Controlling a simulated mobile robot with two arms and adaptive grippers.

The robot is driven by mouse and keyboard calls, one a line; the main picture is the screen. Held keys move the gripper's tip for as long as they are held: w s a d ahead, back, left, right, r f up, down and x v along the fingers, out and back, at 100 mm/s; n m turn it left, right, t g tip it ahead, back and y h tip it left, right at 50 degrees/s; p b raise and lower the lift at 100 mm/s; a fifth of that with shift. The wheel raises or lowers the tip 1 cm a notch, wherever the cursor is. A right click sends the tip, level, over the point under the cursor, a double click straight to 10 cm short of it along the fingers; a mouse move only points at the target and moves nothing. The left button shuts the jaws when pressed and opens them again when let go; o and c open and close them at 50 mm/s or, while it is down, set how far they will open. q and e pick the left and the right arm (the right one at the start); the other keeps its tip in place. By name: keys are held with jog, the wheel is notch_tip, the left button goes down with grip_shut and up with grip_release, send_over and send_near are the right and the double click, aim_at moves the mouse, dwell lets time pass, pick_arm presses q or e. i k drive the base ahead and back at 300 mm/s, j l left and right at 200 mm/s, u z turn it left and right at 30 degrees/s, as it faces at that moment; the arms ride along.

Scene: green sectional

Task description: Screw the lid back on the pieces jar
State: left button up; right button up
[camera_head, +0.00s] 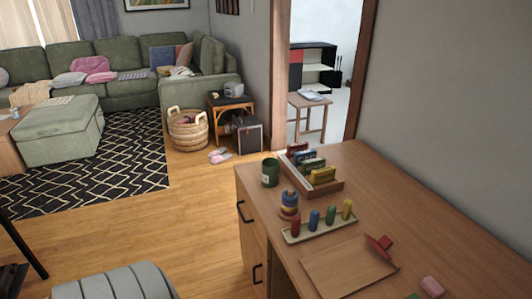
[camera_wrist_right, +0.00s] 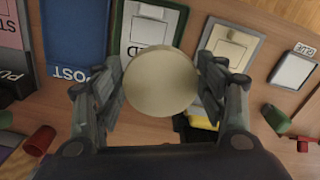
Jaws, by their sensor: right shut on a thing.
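In the right wrist view, my right gripper (camera_wrist_right: 165,64) is shut on a round, plain cream disc (camera_wrist_right: 160,82), which looks like the lid. One finger is on each side of it. The disc hides whatever lies under it, so I cannot tell whether a jar is below. In the head view, a green cup-shaped container (camera_head: 270,172) with a pale label stands at the dresser's far left corner; I cannot tell if it is the pieces jar. Neither gripper shows in the head view.
The wooden dresser (camera_head: 440,210) holds a tray with coloured blocks (camera_head: 323,188), a peg board (camera_head: 320,232) and a flat wooden tray (camera_head: 340,268). The wrist view shows a blue POST panel (camera_wrist_right: 75,40), a red cup-like piece (camera_wrist_right: 40,139) and a green piece (camera_wrist_right: 274,118).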

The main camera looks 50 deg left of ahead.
aim_at(270, 166)
jog(key=i+j+u, duration=0.2)
jog(key=j, duration=0.4)
jog(key=i+j+u, duration=0.25)
jog(key=j, duration=0.3)
jog(key=i+j+u, duration=0.2)
jog(key=i+j, duration=0.15)
jog(key=j, duration=0.15)
jog(key=i+j+u, duration=0.25)
jog(key=i+j, duration=0.1)
jog(key=j, duration=0.1)
